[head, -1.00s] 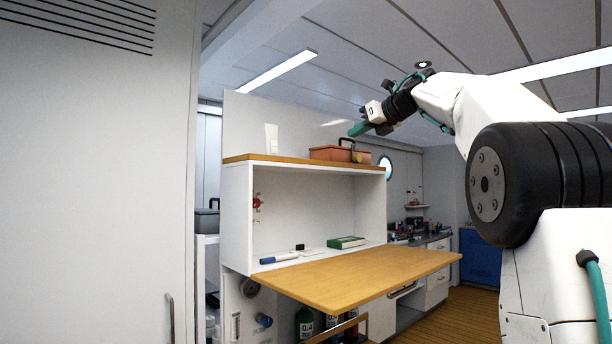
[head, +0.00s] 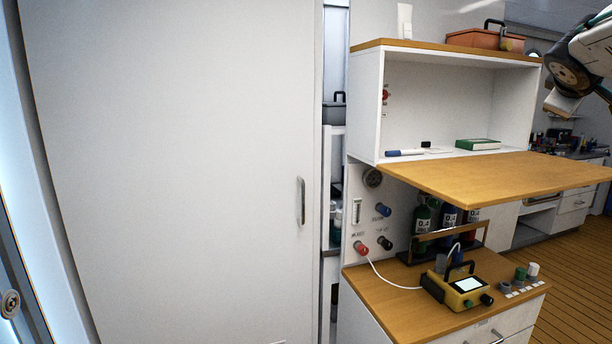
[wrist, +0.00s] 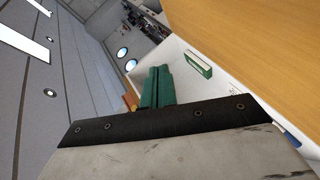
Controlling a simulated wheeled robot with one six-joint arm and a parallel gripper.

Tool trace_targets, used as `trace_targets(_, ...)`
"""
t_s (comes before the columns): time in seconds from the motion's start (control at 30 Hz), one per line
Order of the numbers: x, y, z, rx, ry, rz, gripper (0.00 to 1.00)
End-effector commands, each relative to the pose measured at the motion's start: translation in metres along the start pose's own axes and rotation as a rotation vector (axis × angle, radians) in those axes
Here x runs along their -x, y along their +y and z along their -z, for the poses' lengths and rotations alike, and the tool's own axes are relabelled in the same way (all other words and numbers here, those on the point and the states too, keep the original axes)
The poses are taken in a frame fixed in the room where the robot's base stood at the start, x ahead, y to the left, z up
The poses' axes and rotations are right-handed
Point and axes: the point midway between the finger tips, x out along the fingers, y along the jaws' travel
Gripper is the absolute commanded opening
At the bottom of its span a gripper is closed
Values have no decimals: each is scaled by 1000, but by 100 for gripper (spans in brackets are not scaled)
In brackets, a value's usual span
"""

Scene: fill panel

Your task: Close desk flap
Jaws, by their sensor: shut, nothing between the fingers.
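The desk flap (head: 500,176) is a wooden board. It is folded down and stands out level from the front of the white cabinet (head: 367,110). In the wrist view the flap (wrist: 250,35) fills the upper right corner. My gripper (wrist: 158,72) has green fingers, pressed together and empty. In the wrist view the fingers show in front of the cabinet's open compartment, apart from the flap in the picture. In the head view only part of my arm shows at the upper right edge, and the fingertips cannot be made out.
A green book (head: 478,144) and a blue-capped marker (head: 405,152) lie in the compartment. An orange toolbox (head: 485,39) sits on top. Below the flap, a counter holds a yellow device (head: 456,288) and bottles (head: 423,217). A tall white door (head: 180,170) fills the left.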

Motion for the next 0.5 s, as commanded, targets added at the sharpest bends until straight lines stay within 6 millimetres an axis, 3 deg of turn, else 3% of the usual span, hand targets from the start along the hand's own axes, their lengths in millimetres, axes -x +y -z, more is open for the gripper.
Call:
trace_targets(0.03, 14, -34, -16, -71, -59, 78, 0)
trace_targets(0.2, 67, -142, -69, -271, -271, 335, 0)
trace_targets(0.37, 134, -236, -112, -385, -461, 567, 0)
trace_targets(0.5, 203, -311, -147, -433, -608, 765, 0)
